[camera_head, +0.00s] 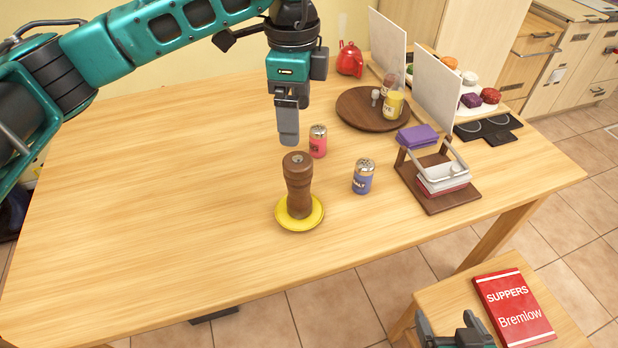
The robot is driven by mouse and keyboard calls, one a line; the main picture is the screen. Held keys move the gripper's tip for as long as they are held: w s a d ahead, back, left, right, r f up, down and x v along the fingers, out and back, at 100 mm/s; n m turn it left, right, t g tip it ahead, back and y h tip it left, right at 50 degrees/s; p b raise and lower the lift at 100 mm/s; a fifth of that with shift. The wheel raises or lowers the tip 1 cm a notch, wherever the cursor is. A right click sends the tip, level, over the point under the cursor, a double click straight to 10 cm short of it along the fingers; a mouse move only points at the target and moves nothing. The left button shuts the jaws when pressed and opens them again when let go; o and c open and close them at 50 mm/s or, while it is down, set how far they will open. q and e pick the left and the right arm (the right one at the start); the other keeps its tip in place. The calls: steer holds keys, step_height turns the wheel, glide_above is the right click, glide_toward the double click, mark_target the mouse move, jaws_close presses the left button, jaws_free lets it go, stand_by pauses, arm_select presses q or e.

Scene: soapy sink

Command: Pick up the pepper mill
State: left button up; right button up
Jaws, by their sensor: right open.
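The pepper mill (298,185) is brown, turned wood with a small metal spot on top. It stands upright on a yellow saucer (282,216) near the middle of the table. My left gripper (288,125) comes down from the upper left and hangs above and just behind the mill, apart from it. I see it side-on, so whether its jaws are apart is hidden. My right gripper (451,331) shows at the bottom edge, partly cut off, with its two fingers apart and nothing between them. It is well away from the mill, near the stool.
A pink shaker (318,141) and a blue salt shaker (363,176) stand close by the mill. The table's left side (140,200) is clear.

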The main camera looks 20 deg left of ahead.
mark_target(298, 160)
arm_select(q)
steer(key=f, duration=0.6)
steer(key=shift+s+f, duration=0.25)
steer(key=shift+f, duration=0.15)
steer(key=shift+w+d+f, duration=0.1)
steer(key=shift+w+f, duration=0.05)
steer(key=shift+f, duration=1.35)
steer(key=shift+w+f, duration=0.1)
steer(key=shift+f, duration=1.4)
steer(key=shift+c, duration=0.3)
steer(key=shift+r, duration=0.1)
jaws_close()
